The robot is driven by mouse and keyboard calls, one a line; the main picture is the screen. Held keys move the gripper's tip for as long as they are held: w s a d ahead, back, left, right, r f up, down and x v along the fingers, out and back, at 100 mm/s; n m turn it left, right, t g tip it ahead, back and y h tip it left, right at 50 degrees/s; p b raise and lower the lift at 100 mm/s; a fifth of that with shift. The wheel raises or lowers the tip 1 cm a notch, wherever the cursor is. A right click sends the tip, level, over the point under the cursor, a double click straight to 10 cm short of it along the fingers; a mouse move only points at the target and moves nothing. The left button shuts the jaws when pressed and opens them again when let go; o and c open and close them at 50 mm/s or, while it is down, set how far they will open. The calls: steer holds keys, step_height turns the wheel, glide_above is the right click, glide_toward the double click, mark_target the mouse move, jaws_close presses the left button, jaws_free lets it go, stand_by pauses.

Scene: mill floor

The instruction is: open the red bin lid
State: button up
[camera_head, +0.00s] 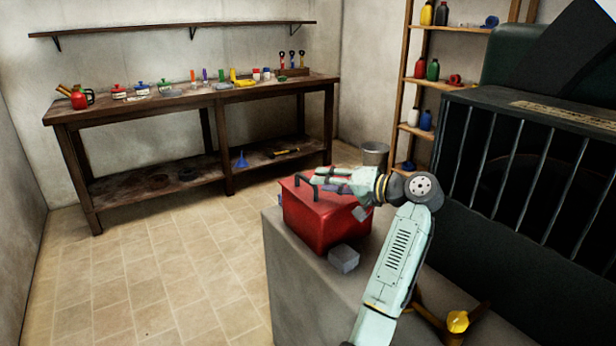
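The red bin (318,226) stands on a grey block near the middle of the camera_head view. Its red lid (292,186) appears to lie down over the top, with a dark arched handle (300,181) at its left side. My gripper (318,179) reaches in from the right, above the lid and close to the handle, with its fingers pointing left. I cannot tell whether it touches the handle or the lid. The gap between the fingers is too small to judge. My gripper and wrist hide the back right part of the lid.
A small grey box (344,258) sits in front of the bin on the grey block (290,290). A dark barred machine (530,170) stands close on the right. A yellow-topped valve (457,321) is low right. A workbench (130,112) lines the back wall; the left floor is clear.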

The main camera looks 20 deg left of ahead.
mark_target(306, 178)
steer(key=p+x, duration=0.1)
steer(key=x, duration=0.6)
steer(key=shift+c, duration=0.5)
jaws_close()
stand_by(0.3)
